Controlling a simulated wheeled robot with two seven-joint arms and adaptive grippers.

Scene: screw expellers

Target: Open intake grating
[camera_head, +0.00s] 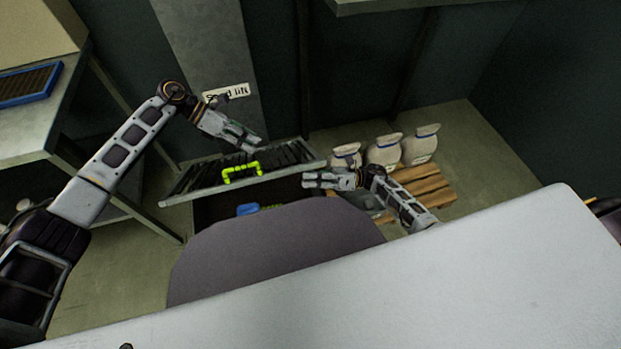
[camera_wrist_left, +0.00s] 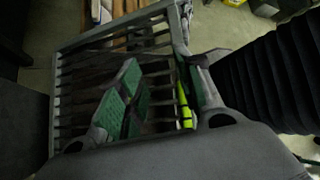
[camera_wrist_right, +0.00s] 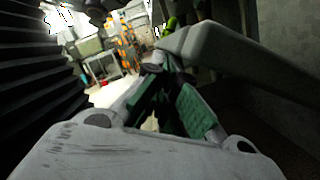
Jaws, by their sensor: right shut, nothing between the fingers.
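The intake grating (camera_head: 200,178) is a grey metal frame with dark slats and a bright green handle (camera_head: 241,171) near its middle. Its front edge stands above a dark opening (camera_head: 215,210), so it looks raised and tilted. My left gripper (camera_head: 252,143) is over the slats, behind the handle. In the left wrist view its fingers (camera_wrist_left: 162,92) are apart with slats behind them, and a bit of the green handle (camera_wrist_left: 185,106) shows beside the right finger. My right gripper (camera_head: 308,180) is shut and empty by the grating's front right corner; whether it touches the frame is unclear.
A blue object (camera_head: 247,209) lies in the opening. Several pale sacks (camera_head: 384,151) and a wooden pallet (camera_head: 430,188) are to the right. A metal table (camera_head: 40,125) with a blue-framed tray (camera_head: 28,84) stands left. A labelled metal column (camera_head: 205,45) rises behind.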

